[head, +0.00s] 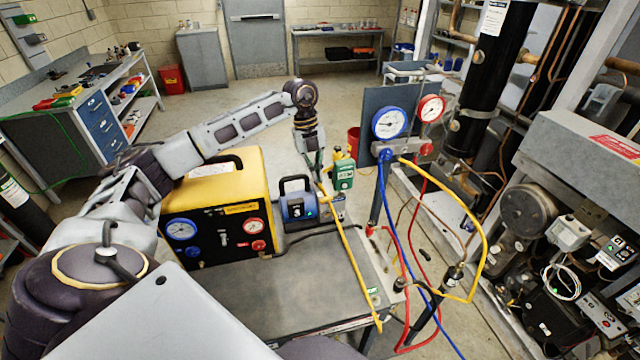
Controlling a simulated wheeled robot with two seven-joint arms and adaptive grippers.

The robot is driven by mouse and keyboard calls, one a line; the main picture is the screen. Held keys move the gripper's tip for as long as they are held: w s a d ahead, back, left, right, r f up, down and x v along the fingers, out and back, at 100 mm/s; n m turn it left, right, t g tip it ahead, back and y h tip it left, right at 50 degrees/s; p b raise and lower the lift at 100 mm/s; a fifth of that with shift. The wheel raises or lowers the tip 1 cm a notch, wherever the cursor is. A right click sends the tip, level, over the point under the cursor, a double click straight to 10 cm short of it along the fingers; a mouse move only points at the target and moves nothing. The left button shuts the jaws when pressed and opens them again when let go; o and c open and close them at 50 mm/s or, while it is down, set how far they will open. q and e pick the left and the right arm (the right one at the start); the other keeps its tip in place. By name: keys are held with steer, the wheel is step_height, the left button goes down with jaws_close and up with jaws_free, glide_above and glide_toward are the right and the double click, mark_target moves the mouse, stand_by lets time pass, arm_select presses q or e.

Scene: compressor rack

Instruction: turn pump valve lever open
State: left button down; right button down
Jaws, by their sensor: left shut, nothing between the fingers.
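The blue vacuum pump (299,209) with a dark carrying handle stands on the grey cart top, right of the yellow machine. A yellow part (324,195) at the pump's upper right, where a yellow hose starts, may include the valve lever; it is too small to tell its shape or position. My left arm reaches over the yellow machine from the left. My left gripper (318,175) points down, shut and empty, just above and beside that yellow part. I cannot tell whether it touches it. My right gripper is not in view.
The yellow machine (222,200) with two gauges stands left of the pump. A green device (343,173) is close right of my gripper. The gauge manifold (405,148) and its blue, red and yellow hoses stand farther right. The front of the cart top (290,295) is clear.

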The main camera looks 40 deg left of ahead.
arm_select(q)
steer(key=v, duration=0.5)
steer(key=shift+s+a+r+b, duration=0.2)
steer(key=shift+a+r+b, duration=0.1)
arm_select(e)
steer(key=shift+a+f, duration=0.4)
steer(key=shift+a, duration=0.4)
arm_select(q)
steer(key=shift+d, duration=0.1)
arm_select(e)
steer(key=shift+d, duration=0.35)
arm_select(q)
steer(key=s+f+g+p, duration=0.1)
steer(key=s+f, duration=0.4)
steer(key=w+d+r+t+y, duration=0.1)
steer(key=d+r+t+y, duration=0.2)
steer(key=d+r+t, duration=0.1)
steer(key=shift+d+r+t, duration=0.3)
steer(key=shift+d+r, duration=0.1)
steer(key=shift+d, duration=0.4)
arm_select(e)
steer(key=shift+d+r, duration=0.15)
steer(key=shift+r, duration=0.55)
